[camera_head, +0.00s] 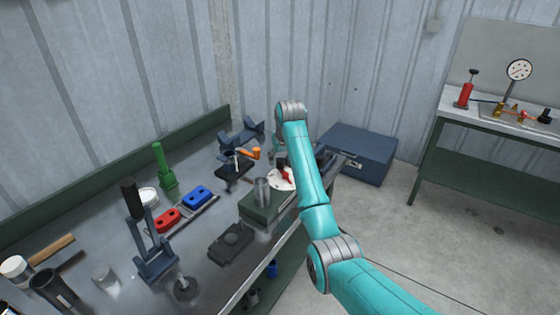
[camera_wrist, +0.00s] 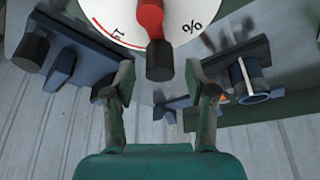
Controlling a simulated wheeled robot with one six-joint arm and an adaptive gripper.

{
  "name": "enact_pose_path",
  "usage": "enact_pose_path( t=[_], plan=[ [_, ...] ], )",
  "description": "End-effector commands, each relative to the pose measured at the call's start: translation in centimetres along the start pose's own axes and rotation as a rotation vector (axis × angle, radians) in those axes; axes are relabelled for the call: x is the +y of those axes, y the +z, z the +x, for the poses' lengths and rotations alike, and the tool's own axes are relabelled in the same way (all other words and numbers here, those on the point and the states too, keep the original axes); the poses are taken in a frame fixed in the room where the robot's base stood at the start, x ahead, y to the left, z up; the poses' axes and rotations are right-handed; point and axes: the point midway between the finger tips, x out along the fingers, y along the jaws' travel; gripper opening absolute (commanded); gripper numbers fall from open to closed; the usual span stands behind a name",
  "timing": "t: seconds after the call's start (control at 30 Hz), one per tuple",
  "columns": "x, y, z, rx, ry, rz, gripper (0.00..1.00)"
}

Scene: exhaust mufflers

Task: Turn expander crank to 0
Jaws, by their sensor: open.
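The expander is a dark green box (camera_head: 265,205) with a grey metal cylinder (camera_head: 262,190) in front and a white dial (camera_head: 281,180) near its far end. In the wrist view the dial (camera_wrist: 110,22) has a red arc at left and black marks, upside down and hard to read. The red crank (camera_wrist: 150,18) points down the picture to its black knob (camera_wrist: 159,60). My gripper (camera_wrist: 160,80) is open, one finger either side of the knob with gaps showing. Whether its tips are level with the knob is unclear. My arm partly hides the dial in the head view.
The workbench (camera_head: 205,235) holds a black lever press (camera_head: 150,235), red (camera_head: 166,220) and blue (camera_head: 197,196) blocks, a green tool (camera_head: 163,168) and an orange-handled clamp (camera_head: 236,162). A blue chest (camera_head: 358,153) stands beyond the bench. A second table (camera_head: 485,122) is at right.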

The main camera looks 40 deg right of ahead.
Motion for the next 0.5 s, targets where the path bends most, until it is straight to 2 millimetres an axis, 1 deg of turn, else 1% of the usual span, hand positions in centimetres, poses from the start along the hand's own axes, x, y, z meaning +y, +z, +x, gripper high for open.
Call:
enact_pose_path(
  t=[0.1, 0.2, 0.47, 0.5],
  plan=[
    [-0.01, 0.01, 0.95, 0.0, 0.0, 0.0, 0.56],
    [-0.01, 0.02, 1.31, 0.0, 0.0, 0.0, 0.56],
    [-0.01, 0.02, 1.41, 0.0, 0.0, 0.0, 0.56],
    [-0.01, 0.02, 1.41, 0.0, 0.0, 0.0, 0.48]
  ],
)
